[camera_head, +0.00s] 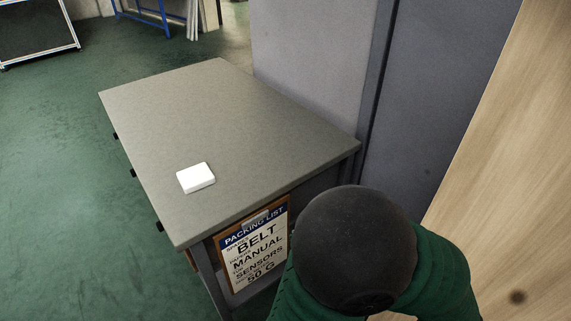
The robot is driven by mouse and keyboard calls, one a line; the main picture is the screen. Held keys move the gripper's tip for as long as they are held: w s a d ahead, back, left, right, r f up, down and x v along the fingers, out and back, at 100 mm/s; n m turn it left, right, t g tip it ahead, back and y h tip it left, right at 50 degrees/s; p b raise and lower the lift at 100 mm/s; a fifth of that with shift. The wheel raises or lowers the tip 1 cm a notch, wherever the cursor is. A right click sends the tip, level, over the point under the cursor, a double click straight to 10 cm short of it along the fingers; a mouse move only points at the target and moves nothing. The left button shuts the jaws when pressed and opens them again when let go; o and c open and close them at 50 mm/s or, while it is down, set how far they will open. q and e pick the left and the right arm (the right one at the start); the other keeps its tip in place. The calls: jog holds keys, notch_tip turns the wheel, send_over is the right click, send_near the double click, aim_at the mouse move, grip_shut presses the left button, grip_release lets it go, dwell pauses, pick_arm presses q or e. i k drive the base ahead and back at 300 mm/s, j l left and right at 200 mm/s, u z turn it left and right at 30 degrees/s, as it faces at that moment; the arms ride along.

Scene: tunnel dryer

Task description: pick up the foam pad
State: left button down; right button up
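The foam pad (196,176) is a small white rectangular block. It lies flat on the near left part of a grey-topped table (220,110), a little in from the left edge. Nothing covers it and nothing touches it but the tabletop. Neither of my grippers shows in the head view.
A dark rounded shape above green cloth, seemingly a person in a cap (355,245), is close at the table's near right corner. A packing list sign (255,250) hangs on the table's near side. Grey panels (310,60) stand behind; a wooden board (510,180) is at right. Green floor lies open left.

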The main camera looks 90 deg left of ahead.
aim_at(198, 177)
jog(key=u, duration=3.45)
jog(key=l+u, duration=0.25)
jog(key=u, duration=0.15)
jog(key=l+u, duration=0.35)
jog(key=i+j, duration=0.05)
